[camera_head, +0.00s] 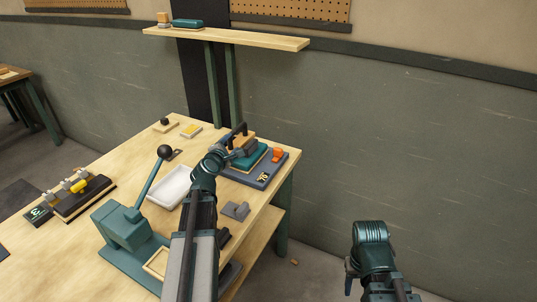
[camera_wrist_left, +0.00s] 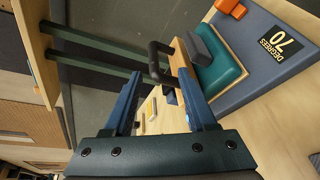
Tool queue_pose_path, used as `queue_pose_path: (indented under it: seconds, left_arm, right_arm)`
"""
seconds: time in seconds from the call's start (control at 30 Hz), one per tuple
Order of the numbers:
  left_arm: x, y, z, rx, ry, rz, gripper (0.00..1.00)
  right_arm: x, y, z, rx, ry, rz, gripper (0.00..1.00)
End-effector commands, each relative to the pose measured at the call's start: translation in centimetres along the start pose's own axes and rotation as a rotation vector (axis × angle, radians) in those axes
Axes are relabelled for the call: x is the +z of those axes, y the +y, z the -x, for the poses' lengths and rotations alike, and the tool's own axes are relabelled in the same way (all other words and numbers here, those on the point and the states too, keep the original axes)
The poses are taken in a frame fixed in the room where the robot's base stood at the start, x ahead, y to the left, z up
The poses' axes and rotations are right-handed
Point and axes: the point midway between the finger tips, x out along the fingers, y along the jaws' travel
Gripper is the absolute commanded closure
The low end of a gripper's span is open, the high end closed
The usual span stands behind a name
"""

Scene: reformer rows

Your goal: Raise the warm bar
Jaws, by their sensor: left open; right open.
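A blue-grey station (camera_head: 262,172) marked 70 stands at the table's far right corner; its label reads "DEGREES 70" in the left wrist view (camera_wrist_left: 277,43). It carries a teal pad (camera_wrist_left: 222,68), a wooden bar (camera_wrist_left: 183,62) with a grey block, and a black handle (camera_head: 238,131). I take the handled bar as the warm bar. My left gripper (camera_head: 234,148) is open beside the station. In the left wrist view the black handle (camera_wrist_left: 155,60) appears around the gap between its fingertips (camera_wrist_left: 160,73); contact cannot be told.
A teal lever press (camera_head: 128,228) with a black knob stands at the table's front, left of my left arm. A shelf (camera_head: 235,38) stands behind.

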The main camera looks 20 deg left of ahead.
Motion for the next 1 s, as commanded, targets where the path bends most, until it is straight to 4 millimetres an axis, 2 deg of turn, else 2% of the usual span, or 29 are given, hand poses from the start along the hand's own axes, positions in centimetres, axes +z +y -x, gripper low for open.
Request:
queue_pose_path:
  seconds: [0.1, 0.5, 0.7, 1.0]
  left_arm:
    - [2.1, -1.1, -0.1, -0.052, -0.029, -0.069, 0.43]
    - [8.1, -5.7, 0.8, -0.216, -0.129, -0.307, 0.43]
    - [10.0, -7.5, 1.3, -0.277, -0.168, -0.398, 0.43]
    - [11.0, -8.5, 1.7, -0.311, -0.192, -0.451, 0.43]
  right_arm:
    - [0.0, 0.1, 0.7, 0.000, 0.000, 0.000, 0.50]
    - [0.1, 0.2, 2.3, 0.000, 0.000, 0.000, 0.50]
    - [0.2, 0.3, 2.9, 0.000, 0.000, 0.000, 0.50]
    - [0.2, 0.3, 3.1, 0.000, 0.000, 0.000, 0.50]
